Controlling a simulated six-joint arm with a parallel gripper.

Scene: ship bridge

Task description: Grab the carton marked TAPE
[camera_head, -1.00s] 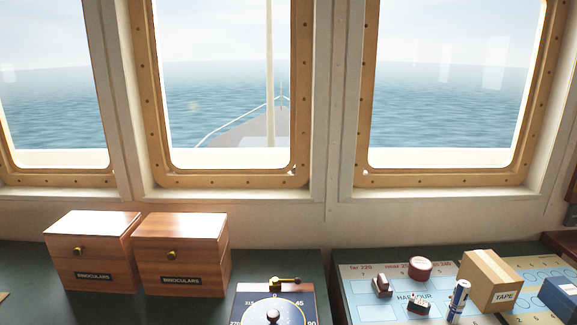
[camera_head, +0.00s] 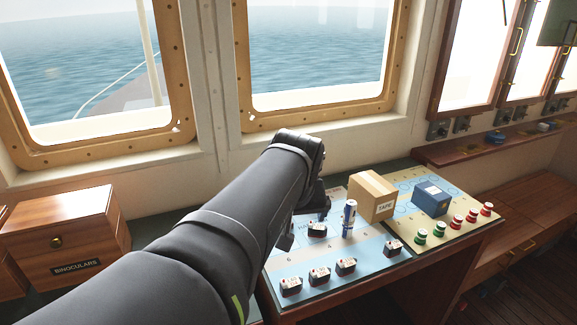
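The carton marked TAPE (camera_head: 369,199) is a tan cardboard box with a white label on its front. It stands upright on the chart-covered console. My arm reaches in from the lower left, and its end, my gripper (camera_head: 308,214), is over the chart to the left of the carton, apart from it. The fingers are dark and mostly hidden by the arm, so their opening does not show. A white and blue cylinder (camera_head: 349,217) stands between my gripper and the carton, close to the carton's left side.
A blue box (camera_head: 431,198) stands right of the carton. Red and green pieces (camera_head: 472,215) line the chart's right side. Several small dark ship models (camera_head: 319,276) sit along its front. A wooden BINOCULARS box (camera_head: 64,240) is at left. The window wall rises behind the console.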

